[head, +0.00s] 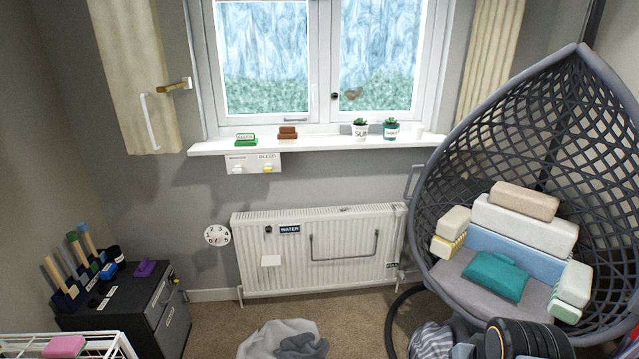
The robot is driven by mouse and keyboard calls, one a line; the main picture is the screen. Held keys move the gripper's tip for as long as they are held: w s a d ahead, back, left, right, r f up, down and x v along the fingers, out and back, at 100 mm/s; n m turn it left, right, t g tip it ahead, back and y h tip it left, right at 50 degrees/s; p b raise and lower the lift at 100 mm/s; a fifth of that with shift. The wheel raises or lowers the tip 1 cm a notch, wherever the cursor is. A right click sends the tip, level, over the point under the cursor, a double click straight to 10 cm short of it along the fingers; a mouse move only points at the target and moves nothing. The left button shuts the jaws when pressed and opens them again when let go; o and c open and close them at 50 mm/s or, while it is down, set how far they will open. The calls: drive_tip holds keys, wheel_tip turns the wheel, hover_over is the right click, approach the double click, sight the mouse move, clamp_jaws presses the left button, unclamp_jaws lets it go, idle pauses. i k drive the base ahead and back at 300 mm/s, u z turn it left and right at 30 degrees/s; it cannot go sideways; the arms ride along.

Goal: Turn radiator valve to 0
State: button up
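The white radiator (318,283) is on the wall below the window. A round white dial (217,236) with black numbers is at its upper left, just off the radiator's left end. The dial looks like the radiator valve. I can make out 2, 3 and 4 in its upper part and a 0 at its lower left, but the setting is too small to read. No pointer is clear.
A black cabinet (161,324) stands at left, with a white wire rack (112,342) in front. A hanging chair (425,160) with cushions fills the right. Grey cloth (262,338) lies on the carpet (210,318). A white windowsill (320,143) juts out above the radiator.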

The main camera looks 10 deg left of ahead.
sight(217, 237)
drive_tip(key=u, duration=0.25)
drive_tip(key=i, duration=1.45)
drive_tip(key=u, duration=1.8)
drive_tip(key=i, duration=1)
drive_tip(key=u, duration=1.05)
drive_tip(key=i, duration=0.2)
drive_tip(key=u, duration=0.15)
